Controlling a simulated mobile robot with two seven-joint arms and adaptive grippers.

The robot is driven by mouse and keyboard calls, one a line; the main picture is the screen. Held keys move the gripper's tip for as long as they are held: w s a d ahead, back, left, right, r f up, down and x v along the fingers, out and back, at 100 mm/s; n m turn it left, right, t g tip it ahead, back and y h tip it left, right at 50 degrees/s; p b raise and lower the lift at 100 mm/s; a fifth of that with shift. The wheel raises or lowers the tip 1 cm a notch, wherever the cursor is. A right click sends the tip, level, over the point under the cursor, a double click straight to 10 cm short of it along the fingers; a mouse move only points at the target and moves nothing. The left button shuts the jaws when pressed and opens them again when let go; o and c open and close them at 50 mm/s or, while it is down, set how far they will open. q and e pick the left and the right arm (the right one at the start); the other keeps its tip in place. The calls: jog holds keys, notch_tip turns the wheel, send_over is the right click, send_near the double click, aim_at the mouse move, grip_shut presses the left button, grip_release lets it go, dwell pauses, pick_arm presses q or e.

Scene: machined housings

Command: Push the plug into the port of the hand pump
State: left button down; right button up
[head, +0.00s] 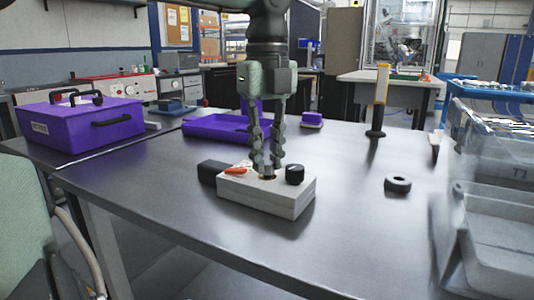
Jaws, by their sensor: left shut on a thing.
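A white box-shaped unit (262,198), which looks like the hand pump, lies on the grey metal table. It has a black knob (294,174) on its right end and an orange-red part (235,171) at its left. My left gripper (267,168) points straight down over the middle of its top face. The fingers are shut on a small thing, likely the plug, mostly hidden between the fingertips. A dark, brownish round spot (267,177) shows at the fingertips, perhaps the port's rim. I cannot tell how deep the plug sits. My right gripper is out of view.
A black block (212,172) touches or nearly touches the unit's left end. A black ring (397,184) lies to the right, a yellow-and-black upright tool (380,100) behind it. A purple tray (215,127) and purple case (80,122) stand behind left. Clear bins (500,220) are at right.

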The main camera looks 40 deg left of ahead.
pick_arm(q)
jog(key=shift+f+b, duration=0.3)
jog(key=shift+f, duration=0.05)
jog(key=c, duration=1.3)
grip_release()
jog(key=shift+c, duration=0.2)
notch_tip(320, 180, up, 12)
